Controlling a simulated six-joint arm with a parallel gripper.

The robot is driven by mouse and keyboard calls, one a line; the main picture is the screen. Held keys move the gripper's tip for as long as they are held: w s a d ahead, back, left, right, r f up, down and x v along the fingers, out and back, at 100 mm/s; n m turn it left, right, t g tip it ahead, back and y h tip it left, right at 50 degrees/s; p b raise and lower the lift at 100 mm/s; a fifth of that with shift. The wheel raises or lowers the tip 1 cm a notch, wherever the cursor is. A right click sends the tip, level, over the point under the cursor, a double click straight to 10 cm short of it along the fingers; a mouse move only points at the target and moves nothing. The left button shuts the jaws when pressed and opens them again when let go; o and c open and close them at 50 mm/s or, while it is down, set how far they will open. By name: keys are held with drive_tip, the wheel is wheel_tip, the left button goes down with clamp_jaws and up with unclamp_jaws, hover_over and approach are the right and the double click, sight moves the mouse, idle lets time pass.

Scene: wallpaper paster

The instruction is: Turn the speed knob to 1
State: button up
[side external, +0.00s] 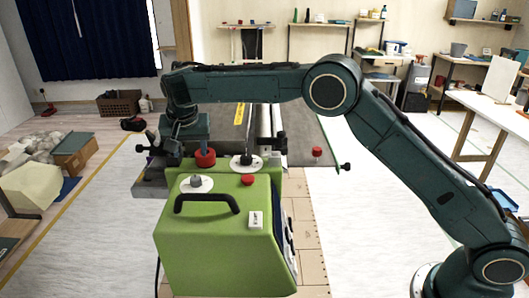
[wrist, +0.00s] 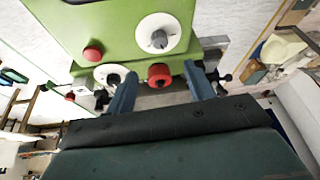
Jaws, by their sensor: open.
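The green paster machine (side external: 215,245) has two white dial plates with grey knobs on its top: a front dial (side external: 196,183) and a rear dial (side external: 246,162). Their markings are too small to read, so I cannot tell which is the speed knob or its setting. A red knob (side external: 205,158) stands at the machine's left rear. My gripper (side external: 203,146) is pointing down at the red knob. In the wrist view, my gripper (wrist: 161,71) is open, with one blue finger on each side of the red knob (wrist: 159,76); contact cannot be told. Both dials (wrist: 158,36) (wrist: 109,75) also show there.
A small red button (side external: 247,180) and a black carry handle (side external: 207,201) are on the machine's top. Black clamp screws (side external: 155,147) and a grey board (side external: 305,140) lie behind. A red-topped peg (side external: 317,152) stands at right.

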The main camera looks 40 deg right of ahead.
sight(195, 178)
drive_tip(key=shift+x, duration=6.85)
drive_tip(key=shift+s, duration=0.1)
drive_tip(key=shift+c, duration=0.2)
drive_tip(key=c, duration=0.9)
